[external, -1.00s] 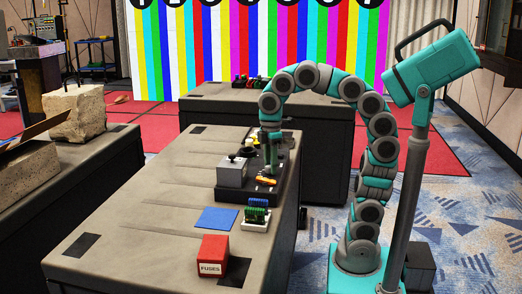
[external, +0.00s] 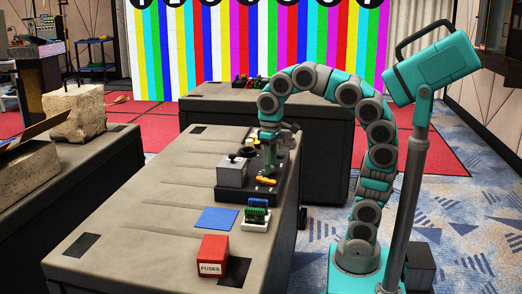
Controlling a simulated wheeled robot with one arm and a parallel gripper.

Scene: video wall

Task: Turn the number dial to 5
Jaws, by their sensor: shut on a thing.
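A dark control panel (external: 240,197) sits on the near table's right side. My gripper (external: 268,170) points straight down over it and is shut on what looks like the number dial, just behind a small orange piece (external: 265,181). The fingers hide the dial almost wholly. The dial's numbers and its setting are too small to read.
A grey box (external: 232,174) with a black knob stands left of my gripper. In front lie a blue square (external: 216,218), a block with green and blue parts (external: 257,214) and a red fuses box (external: 213,254). A camera on a post (external: 434,67) stands at the right.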

